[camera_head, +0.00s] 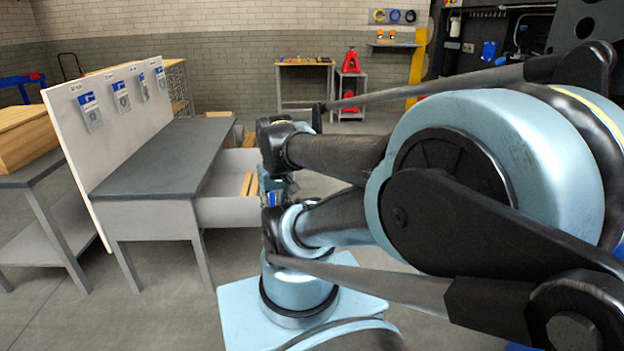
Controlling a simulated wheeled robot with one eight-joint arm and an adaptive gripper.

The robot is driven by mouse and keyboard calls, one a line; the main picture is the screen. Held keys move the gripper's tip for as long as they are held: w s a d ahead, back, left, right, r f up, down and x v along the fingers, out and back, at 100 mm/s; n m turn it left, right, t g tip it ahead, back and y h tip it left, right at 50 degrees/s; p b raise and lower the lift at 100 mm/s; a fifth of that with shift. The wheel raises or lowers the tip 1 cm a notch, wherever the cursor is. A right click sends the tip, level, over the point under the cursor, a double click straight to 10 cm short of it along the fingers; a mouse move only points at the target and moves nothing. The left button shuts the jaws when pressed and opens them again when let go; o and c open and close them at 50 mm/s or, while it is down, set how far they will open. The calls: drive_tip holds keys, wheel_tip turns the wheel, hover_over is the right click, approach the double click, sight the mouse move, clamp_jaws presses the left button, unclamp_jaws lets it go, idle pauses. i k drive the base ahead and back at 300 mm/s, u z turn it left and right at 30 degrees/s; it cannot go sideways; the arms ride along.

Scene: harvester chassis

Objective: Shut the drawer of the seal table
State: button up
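The seal table (165,155) has a dark grey top and pale grey legs, and stands left of centre with a white back panel (95,135). Its drawer (220,212) is pulled out to the right, showing a pale inside with wooden strips (247,183) in it. My gripper (275,188) is at the drawer's front end, mostly hidden behind my own arm links. I cannot tell whether its fingers are open or shut, or whether it touches the drawer front. The drawer's handle is hidden.
Small packets (90,112) hang on the back panel. A wooden box (25,137) sits on a side table at the far left. A workbench (305,85) and red jack stands (350,60) are at the back wall.

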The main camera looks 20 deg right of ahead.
sight(241, 182)
drive_tip(key=z, duration=1.4)
drive_tip(key=i, duration=2.3)
drive_tip(key=u, duration=2.3)
